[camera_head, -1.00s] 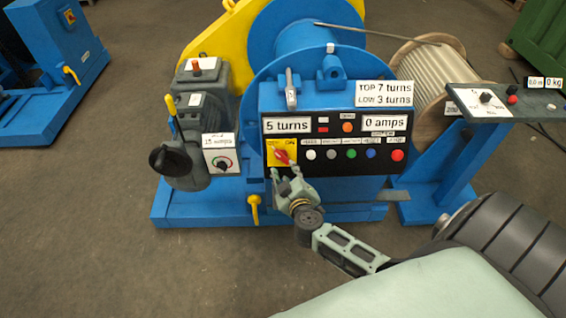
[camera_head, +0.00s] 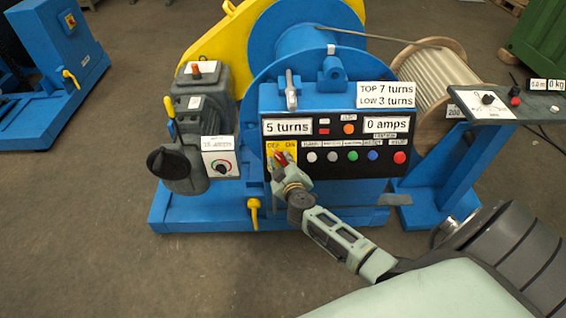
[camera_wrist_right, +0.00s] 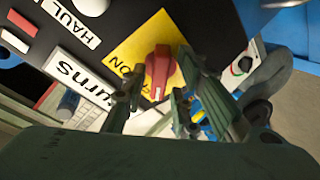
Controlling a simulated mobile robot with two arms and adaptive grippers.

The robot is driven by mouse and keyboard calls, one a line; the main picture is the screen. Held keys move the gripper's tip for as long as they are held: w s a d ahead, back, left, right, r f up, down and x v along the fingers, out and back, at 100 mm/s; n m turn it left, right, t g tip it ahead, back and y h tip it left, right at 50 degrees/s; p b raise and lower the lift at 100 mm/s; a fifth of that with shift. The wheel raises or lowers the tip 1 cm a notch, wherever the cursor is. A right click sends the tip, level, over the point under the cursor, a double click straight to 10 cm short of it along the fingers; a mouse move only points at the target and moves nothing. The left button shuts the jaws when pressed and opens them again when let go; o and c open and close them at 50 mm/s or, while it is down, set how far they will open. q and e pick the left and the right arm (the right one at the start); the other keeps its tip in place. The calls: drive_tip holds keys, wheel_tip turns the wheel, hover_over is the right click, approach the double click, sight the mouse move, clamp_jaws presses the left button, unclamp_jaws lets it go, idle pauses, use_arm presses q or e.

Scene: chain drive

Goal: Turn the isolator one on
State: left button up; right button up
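The isolator is a red rotary knob (camera_wrist_right: 158,73) on a yellow plate (camera_wrist_right: 138,46), at the left of the black control panel. In the head view the yellow plate (camera_head: 272,150) is partly covered by my right gripper (camera_head: 281,166). In the right wrist view the two fingers of my right gripper (camera_wrist_right: 157,88) stand apart, one on each side of the knob. Gaps show between the knob and the fingers, so it looks ungripped. Contact in depth is hard to judge. My left gripper is not in view.
Coloured push buttons (camera_head: 353,156) line the panel right of the isolator. A grey motor with a black round handle (camera_head: 168,162) stands to the left. A yellow lever (camera_head: 254,212) hangs below. A blue side stand (camera_head: 445,160) is to the right. The floor in front is clear.

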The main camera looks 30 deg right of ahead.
clamp_jaws()
drive_tip(key=m+h+p, duration=0.1)
drive_tip(key=m+p, duration=0.1)
drive_tip(key=m, duration=0.1)
drive_tip(key=shift+a+r+m, duration=0.1)
drive_tip(key=shift+a+m, duration=0.05)
drive_tip(key=shift+m, duration=0.25)
drive_tip(key=m+h+p, duration=0.1)
drive_tip(key=m, duration=0.3)
drive_tip(key=m+g+h+p, duration=0.1)
drive_tip(key=m, duration=0.5)
drive_tip(key=shift+a+p, duration=0.1)
drive_tip(key=shift+p, duration=0.3)
drive_tip(key=m, duration=0.3)
drive_tip(key=m+g+h, duration=0.1)
drive_tip(key=m, duration=0.2)
drive_tip(key=shift+w+g+p, duration=0.1)
drive_tip(key=shift+g+p, duration=0.2)
drive_tip(key=shift+p, duration=0.1)
drive_tip(key=shift+m, duration=0.3)
drive_tip(key=shift+o, duration=1.4)
unclamp_jaws()
